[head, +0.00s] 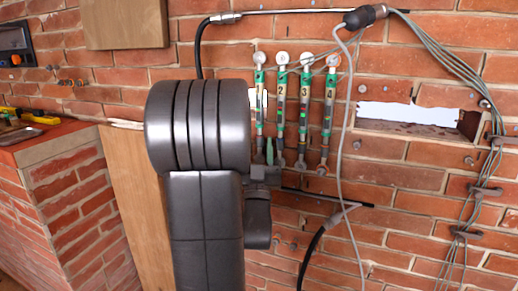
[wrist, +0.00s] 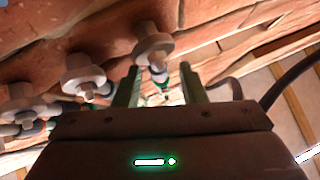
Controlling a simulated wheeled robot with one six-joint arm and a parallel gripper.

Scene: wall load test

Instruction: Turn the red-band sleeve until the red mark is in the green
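Several upright rod assemblies with green parts and pale gauges hang side by side on the brick wall; tags 2 (head: 281,90) and 3 (head: 304,93) are readable. The leftmost rod (head: 259,100) is partly hidden by my arm in the head view. My gripper (wrist: 160,88) is open, its two greenish fingers on either side of one rod end (wrist: 155,48) with a green section and a small red band (wrist: 161,80). Gaps show between fingers and rod, so it does not look clamped. I cannot make out the red mark against the green zone.
A grey cable (head: 341,130) hangs right of the rods, and a bundle of thin wires (head: 455,70) runs down the far right. A wall opening (head: 410,116) lies right of the rods. A brick counter (head: 65,150) with tools stands at left.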

